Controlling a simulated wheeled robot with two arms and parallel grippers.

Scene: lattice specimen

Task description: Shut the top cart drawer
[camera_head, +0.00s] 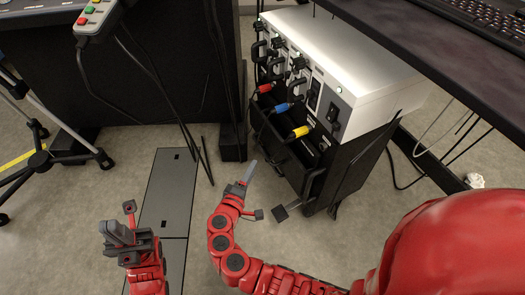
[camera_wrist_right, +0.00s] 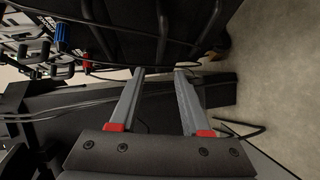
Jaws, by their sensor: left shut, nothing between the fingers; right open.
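The cart (camera_head: 350,165) stands right of centre in the head view, with a white-topped unit (camera_head: 335,50) on it. Its black top drawer (camera_head: 277,147) is pulled out, with its dark inside partly showing below hanging red, blue and yellow plugs. My right gripper (camera_head: 250,172) is low in front of the drawer, at its left in the picture. In the right wrist view, the two grey fingers of my right gripper (camera_wrist_right: 160,72) are apart with nothing held, near a dark surface. I cannot tell whether they touch it. My left gripper (camera_head: 118,235) is shut and empty, away from the cart.
Loose cables hang around the cart, and a blue plug (camera_wrist_right: 62,35) shows in the right wrist view. A dark desk (camera_head: 440,55) overhangs at the right. A tripod stand (camera_head: 60,150) is at the left. The grey floor between is mostly clear.

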